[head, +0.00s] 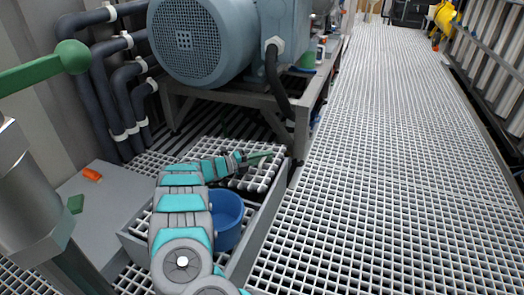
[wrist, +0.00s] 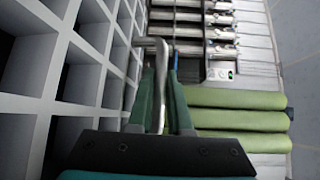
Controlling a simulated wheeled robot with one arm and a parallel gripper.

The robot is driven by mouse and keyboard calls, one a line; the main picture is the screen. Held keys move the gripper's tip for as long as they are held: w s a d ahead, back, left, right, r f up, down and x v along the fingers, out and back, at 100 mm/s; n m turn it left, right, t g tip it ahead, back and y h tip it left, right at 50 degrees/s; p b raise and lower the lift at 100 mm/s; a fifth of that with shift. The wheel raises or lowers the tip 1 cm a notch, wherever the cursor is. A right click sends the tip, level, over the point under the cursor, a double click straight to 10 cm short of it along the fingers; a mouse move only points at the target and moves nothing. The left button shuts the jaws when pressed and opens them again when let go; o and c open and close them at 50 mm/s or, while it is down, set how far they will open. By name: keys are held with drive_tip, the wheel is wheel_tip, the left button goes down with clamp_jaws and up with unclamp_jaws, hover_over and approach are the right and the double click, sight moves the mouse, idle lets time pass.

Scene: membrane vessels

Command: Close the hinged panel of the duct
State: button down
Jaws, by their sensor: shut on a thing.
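The hinged panel (head: 262,178) is a pale grating at the far end of the grey-walled duct (head: 262,222) in the head view. The near part of the duct is uncovered, and a blue bucket (head: 227,215) shows there. My gripper (head: 266,154) is at the panel's far right corner. In the wrist view the green fingers of my gripper (wrist: 161,75) are shut on a bent metal handle (wrist: 152,42). The grating of the panel (wrist: 60,75) fills the left side there, close beside the fingers. The hinge is not visible, and the panel's exact tilt is hard to tell.
A large blue-grey motor (head: 200,45) on a metal frame stands behind the duct. A grey plate (head: 105,205) with an orange piece (head: 92,174) lies at the left. A green-knobbed lever (head: 72,57) is in the left foreground. The grating walkway (head: 390,160) at right is clear.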

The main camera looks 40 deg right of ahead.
drive_tip(key=shift+w, duration=0.1)
idle(0.3)
drive_tip(key=c, duration=1.1)
unclamp_jaws()
drive_tip(key=shift+v, duration=3.85)
